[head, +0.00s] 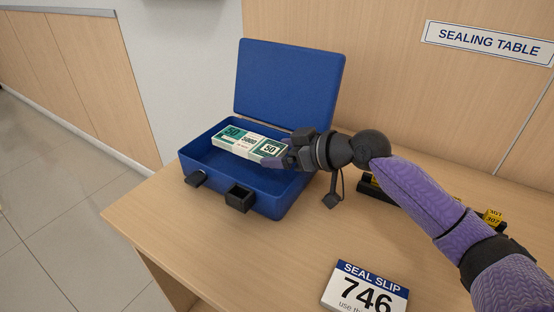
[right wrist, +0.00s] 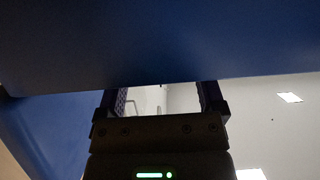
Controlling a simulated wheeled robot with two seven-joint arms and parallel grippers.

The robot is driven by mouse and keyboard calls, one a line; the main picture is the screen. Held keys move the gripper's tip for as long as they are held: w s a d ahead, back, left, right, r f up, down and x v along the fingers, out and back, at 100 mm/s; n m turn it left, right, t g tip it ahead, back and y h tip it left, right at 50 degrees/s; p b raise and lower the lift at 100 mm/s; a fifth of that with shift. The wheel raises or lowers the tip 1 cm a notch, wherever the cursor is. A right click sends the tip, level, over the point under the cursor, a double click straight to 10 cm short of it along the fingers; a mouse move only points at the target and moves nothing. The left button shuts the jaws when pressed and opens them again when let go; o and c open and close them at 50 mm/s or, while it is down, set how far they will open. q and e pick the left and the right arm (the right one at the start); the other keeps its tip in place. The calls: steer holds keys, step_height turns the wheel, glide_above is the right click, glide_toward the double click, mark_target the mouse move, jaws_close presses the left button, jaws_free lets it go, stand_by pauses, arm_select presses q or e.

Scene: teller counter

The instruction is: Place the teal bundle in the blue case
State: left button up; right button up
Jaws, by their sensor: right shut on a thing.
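The teal bundle (head: 240,140), a flat white and teal pack marked 50 and 5000, is over the open blue case (head: 228,192) in the head view. My right gripper (head: 279,155) is shut on the bundle's right end, at the case's right side. I cannot tell whether the bundle touches the case floor. The case lid (head: 290,82) stands up at the back. In the right wrist view, my gripper's fingers (right wrist: 165,100) show below a large blue surface, and the bundle is not clear there. My left gripper is not in view.
The case stands on a wooden table (head: 160,225) near its left edge. A seal slip card (head: 365,290) marked 746 lies at the front. Black items with yellow tags (head: 494,217) are partly behind my right arm. A sealing table sign (head: 488,42) is on the back panel.

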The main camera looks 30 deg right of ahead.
steer(key=shift+r, duration=0.1)
steer(key=shift+f, duration=0.65)
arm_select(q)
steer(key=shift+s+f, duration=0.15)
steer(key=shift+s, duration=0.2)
arm_select(e)
steer(key=o, duration=1)
steer(key=shift+r, duration=0.75)
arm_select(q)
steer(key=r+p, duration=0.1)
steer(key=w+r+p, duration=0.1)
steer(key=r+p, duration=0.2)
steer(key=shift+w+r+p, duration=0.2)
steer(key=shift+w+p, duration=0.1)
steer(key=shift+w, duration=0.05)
arm_select(e)
steer(key=v, duration=1.2)
steer(key=shift+s+a+f, duration=0.1)
steer(key=shift+f, duration=0.05)
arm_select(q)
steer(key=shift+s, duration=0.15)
